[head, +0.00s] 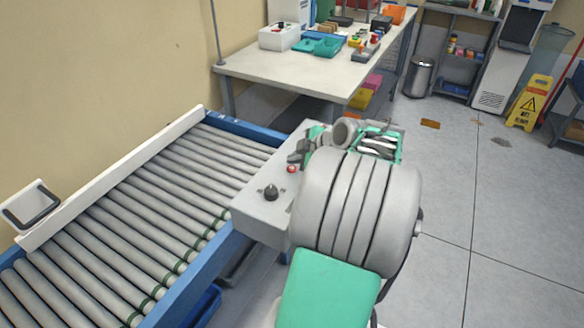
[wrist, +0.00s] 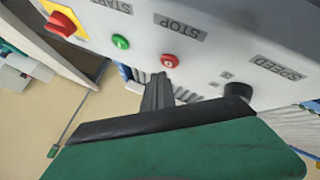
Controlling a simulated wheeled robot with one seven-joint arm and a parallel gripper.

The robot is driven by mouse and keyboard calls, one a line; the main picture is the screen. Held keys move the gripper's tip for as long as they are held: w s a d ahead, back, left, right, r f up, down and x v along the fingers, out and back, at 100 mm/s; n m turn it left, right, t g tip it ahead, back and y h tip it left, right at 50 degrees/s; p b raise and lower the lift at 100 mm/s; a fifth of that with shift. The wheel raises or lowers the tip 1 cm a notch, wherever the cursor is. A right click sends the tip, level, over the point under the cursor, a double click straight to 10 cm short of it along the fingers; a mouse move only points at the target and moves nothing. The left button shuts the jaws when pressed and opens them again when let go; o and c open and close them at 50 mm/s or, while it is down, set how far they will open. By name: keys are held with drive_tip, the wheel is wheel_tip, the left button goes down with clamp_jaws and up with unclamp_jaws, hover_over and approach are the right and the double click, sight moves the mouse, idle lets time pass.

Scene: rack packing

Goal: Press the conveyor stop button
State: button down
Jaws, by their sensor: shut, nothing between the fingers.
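The red stop button (wrist: 170,61) sits on the grey control box under a "STOP" label in the wrist view. It also shows in the head view (head: 292,169) on top of the control box (head: 262,217) beside the conveyor. My gripper (wrist: 160,78) is shut and empty. In the wrist view its tips are just below the red button; I cannot tell whether they touch it. In the head view the gripper (head: 300,156) is over the box near the button, partly hidden by my arm.
A green start button (wrist: 120,41), a red-and-yellow emergency knob (wrist: 64,21) and a black speed knob (wrist: 238,91) are on the same panel. The roller conveyor (head: 130,215) lies left. A cluttered workbench (head: 290,65) stands behind. Floor is open at right.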

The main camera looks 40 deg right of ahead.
sight(294, 170)
drive_tip(key=shift+r+p, duration=1.2)
drive_tip(key=shift+r, duration=1.35)
drive_tip(key=shift+a, duration=0.1)
drive_tip(key=w+a+r+m+g+p, duration=0.1)
drive_tip(key=w+a+m+g+p, duration=0.15)
drive_tip(key=a, duration=1.55)
drive_tip(key=s+a+m+g+p, duration=0.1)
drive_tip(key=s+a+m+g, duration=0.2)
drive_tip(key=s+a, duration=0.9)
drive_tip(key=a+m, duration=0.1)
drive_tip(key=m, duration=0.2)
drive_tip(key=shift+f+m, duration=0.35)
